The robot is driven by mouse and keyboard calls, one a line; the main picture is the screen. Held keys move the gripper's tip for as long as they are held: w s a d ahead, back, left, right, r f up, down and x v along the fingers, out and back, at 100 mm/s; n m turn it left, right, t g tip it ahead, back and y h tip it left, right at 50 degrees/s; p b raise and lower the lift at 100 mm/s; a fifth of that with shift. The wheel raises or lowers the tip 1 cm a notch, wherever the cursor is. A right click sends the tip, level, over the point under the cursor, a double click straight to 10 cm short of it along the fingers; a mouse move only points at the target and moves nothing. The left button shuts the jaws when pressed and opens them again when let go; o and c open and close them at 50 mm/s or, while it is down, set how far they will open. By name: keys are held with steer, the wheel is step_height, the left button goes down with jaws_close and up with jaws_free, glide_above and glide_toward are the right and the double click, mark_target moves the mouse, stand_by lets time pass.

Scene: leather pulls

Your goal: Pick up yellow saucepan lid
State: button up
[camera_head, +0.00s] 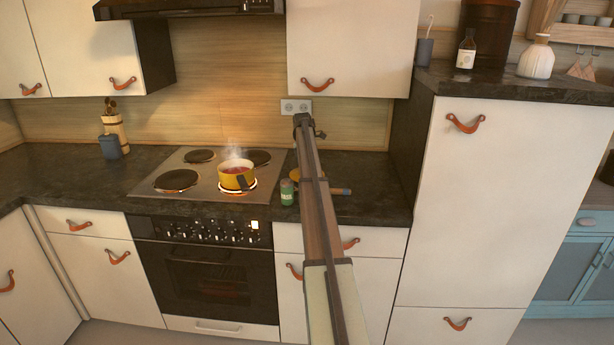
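A yellow saucepan (237,177) with red contents sits steaming on the glowing front-right burner. A small yellowish edge (294,173) shows on the counter just left of my arm. It may be the yellow lid, but my arm hides most of that spot and I cannot be sure. My arm reaches up from the bottom over the counter right of the stove. Its dark far end, with my gripper (304,123), appears in front of the wall by the socket. The fingers cannot be made out, and no held object is visible.
A green jar (287,192) stands left of my arm, and a small blue-ended object (340,191) lies right of it. The cooktop (205,194) has other dark burners. A wall cabinet (350,45) hangs above, and a tall cabinet (480,200) bounds the right side.

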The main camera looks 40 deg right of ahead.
steer(key=c, duration=1.1)
steer(key=shift+r, duration=0.15)
